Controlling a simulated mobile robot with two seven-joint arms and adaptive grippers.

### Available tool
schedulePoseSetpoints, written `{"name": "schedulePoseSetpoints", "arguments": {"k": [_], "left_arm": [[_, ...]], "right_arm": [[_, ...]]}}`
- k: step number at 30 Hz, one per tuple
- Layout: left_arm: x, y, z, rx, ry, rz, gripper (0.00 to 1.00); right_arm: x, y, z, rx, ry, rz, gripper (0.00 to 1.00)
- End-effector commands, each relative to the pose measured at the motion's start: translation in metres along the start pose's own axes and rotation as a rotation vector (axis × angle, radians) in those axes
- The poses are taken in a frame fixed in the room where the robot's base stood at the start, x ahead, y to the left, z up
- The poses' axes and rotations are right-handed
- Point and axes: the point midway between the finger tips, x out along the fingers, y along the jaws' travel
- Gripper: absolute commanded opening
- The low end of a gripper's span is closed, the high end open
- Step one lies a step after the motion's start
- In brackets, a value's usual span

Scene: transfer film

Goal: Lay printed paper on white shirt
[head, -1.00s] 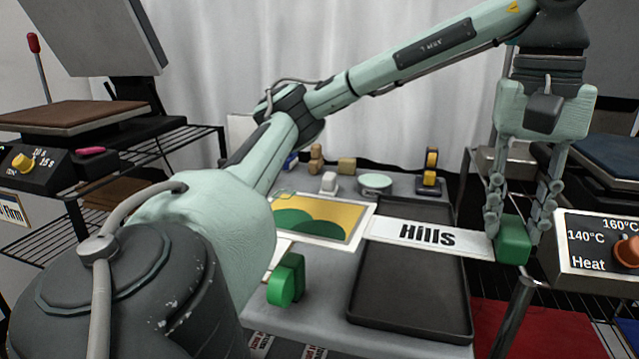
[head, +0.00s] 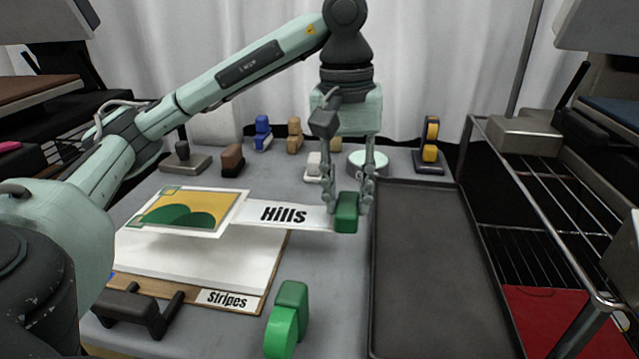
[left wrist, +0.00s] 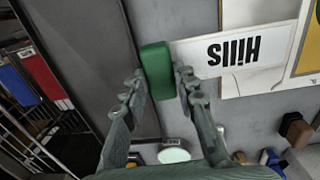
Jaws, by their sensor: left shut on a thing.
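The printed paper (head: 189,213) shows green hills on yellow with a white border. Its white strip reads "Hills" (head: 284,215) and ends in a green grip block (head: 346,212). My left gripper (head: 347,199) points down and is shut on this green block; the left wrist view shows the block (left wrist: 157,72) between its fingers. I cannot make out a white shirt for certain. My right gripper is not in view.
An empty dark tray (head: 435,270) lies at right on the grey table. Several small blocks and a round tin (head: 368,163) stand at the back. A wire rack (head: 540,225) is at right, with a red item (head: 560,320) low down.

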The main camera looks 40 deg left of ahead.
Motion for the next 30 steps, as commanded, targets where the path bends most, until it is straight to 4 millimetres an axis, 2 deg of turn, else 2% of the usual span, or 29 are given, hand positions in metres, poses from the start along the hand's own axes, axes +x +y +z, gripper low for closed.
{"name": "schedulePoseSetpoints", "arguments": {"k": [14, 24, 25, 30], "left_arm": [[0.0, 0.0, 0.0, 0.002, 0.0, -0.004, 0.0], [-0.003, 0.001, 0.001, 0.001, 0.001, -0.045, 0.0], [0.003, 0.001, 0.001, 0.001, 0.001, -0.045, 0.0], [0.015, 0.0, 0.001, 0.001, 0.001, -0.044, 0.0]], "right_arm": [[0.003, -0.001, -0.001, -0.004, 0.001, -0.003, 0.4], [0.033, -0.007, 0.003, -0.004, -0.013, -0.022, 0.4], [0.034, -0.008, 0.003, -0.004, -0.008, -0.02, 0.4], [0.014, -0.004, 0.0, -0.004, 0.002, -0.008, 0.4]]}}
